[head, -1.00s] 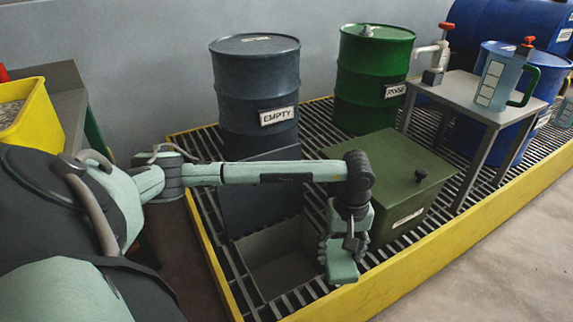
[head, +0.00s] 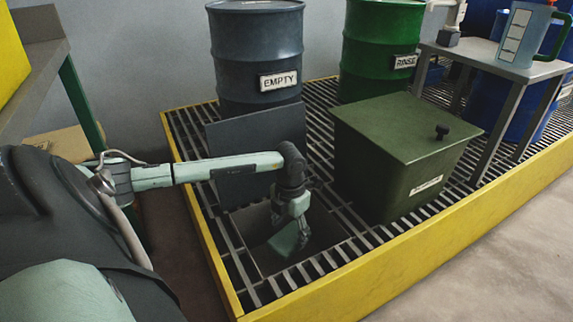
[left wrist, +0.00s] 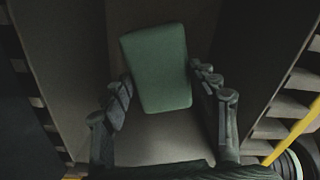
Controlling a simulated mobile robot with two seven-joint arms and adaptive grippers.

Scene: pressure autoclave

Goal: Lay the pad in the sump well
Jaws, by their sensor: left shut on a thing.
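The pad (head: 285,241) is a pale green rectangular block. In the left wrist view the pad (left wrist: 158,67) lies between the two dark fingers, which touch its sides. My left gripper (head: 296,226) is shut on the pad and reaches down into the sump well (head: 253,222), a grey square opening in the grating. The well's floor (left wrist: 160,136) shows below the pad in the left wrist view. I cannot tell whether the pad touches the floor. My right gripper is not in view.
A dark upright panel (head: 255,150) stands behind the well. A green lidded box (head: 395,160) sits to its right on the grating (head: 350,222). A yellow curb (head: 400,255) edges the grating. Drums and a small table (head: 490,62) stand farther back.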

